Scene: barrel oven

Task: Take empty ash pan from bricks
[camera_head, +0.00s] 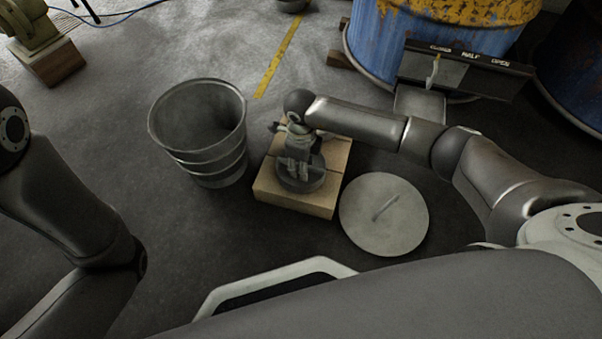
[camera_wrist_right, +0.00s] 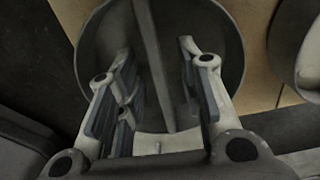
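The ash pan (camera_head: 305,183) is a round, dark grey metal pan standing on pale bricks (camera_head: 330,158). In the right wrist view the pan (camera_wrist_right: 218,45) fills the middle, and a flat grip bar (camera_wrist_right: 150,45) runs across it. The pan's inside looks empty where it shows. My right gripper (camera_head: 298,168) points down over the pan. In the wrist view its fingers (camera_wrist_right: 156,50) are apart, one on each side of the bar, with a gap visible on both sides. My left arm shows at the left edge, but its gripper is out of view.
A metal bucket (camera_head: 205,160) stands left of the bricks. A round lid (camera_head: 385,222) with a handle lies on the floor to their right. A blue barrel (camera_head: 380,45) with a lever plate (camera_head: 468,75) stands behind.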

